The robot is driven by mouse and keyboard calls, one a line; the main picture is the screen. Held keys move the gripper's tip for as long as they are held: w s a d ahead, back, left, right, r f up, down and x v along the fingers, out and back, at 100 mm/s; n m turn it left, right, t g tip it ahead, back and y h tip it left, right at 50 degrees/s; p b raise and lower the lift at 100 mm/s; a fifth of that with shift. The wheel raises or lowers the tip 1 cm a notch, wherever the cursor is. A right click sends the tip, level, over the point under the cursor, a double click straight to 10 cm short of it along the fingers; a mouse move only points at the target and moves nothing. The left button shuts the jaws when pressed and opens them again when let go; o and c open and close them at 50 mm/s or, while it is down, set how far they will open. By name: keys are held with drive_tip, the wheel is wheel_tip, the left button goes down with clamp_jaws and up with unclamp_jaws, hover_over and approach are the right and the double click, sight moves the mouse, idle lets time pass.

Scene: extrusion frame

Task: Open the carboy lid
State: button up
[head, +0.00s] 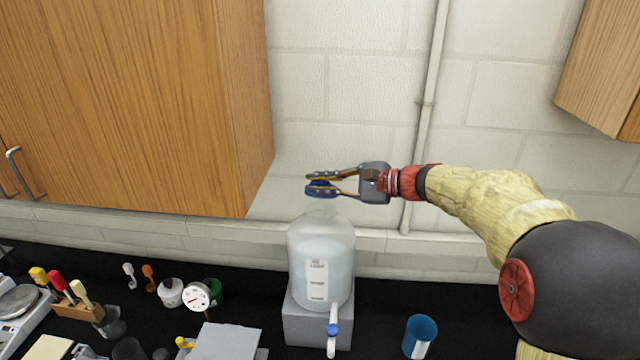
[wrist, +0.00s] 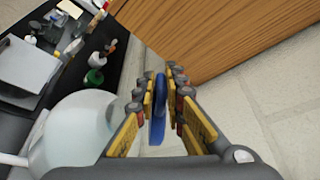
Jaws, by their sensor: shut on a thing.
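The carboy (head: 322,250) is a translucent white bottle with a label and a blue-handled spigot (head: 332,330). It stands upright on a grey block at the back of the bench. My gripper (head: 322,184) reaches in from the right, level, just above the carboy's neck. It is shut on the blue lid (head: 320,190). In the wrist view the lid (wrist: 160,105) shows edge-on between the yellow-padded fingers, with the carboy (wrist: 75,130) to the left. I cannot tell whether the lid still touches the neck; my fingers partly cover it.
A wooden wall cabinet (head: 130,100) hangs to the left of my gripper, and another cabinet (head: 605,70) is at upper right. A vertical pipe (head: 428,100) runs down the wall. A blue cup (head: 420,335) stands right of the carboy. Tools and small bottles crowd the bench at left.

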drive_tip(key=shift+r, duration=0.15)
clamp_jaws()
drive_tip(key=w, duration=0.1)
drive_tip(key=w+r+p, duration=0.1)
drive_tip(key=w+m+p, duration=0.1)
drive_tip(key=shift+w+d+r+g, duration=0.2)
drive_tip(key=shift+d+r+g, duration=0.05)
drive_tip(key=shift+d+g, duration=0.1)
drive_tip(key=shift+w+r, duration=0.2)
drive_tip(key=o, duration=0.6)
unclamp_jaws()
drive_tip(key=shift+w+d+f, duration=0.1)
drive_tip(key=shift+f, duration=0.05)
drive_tip(key=shift+o, duration=0.5)
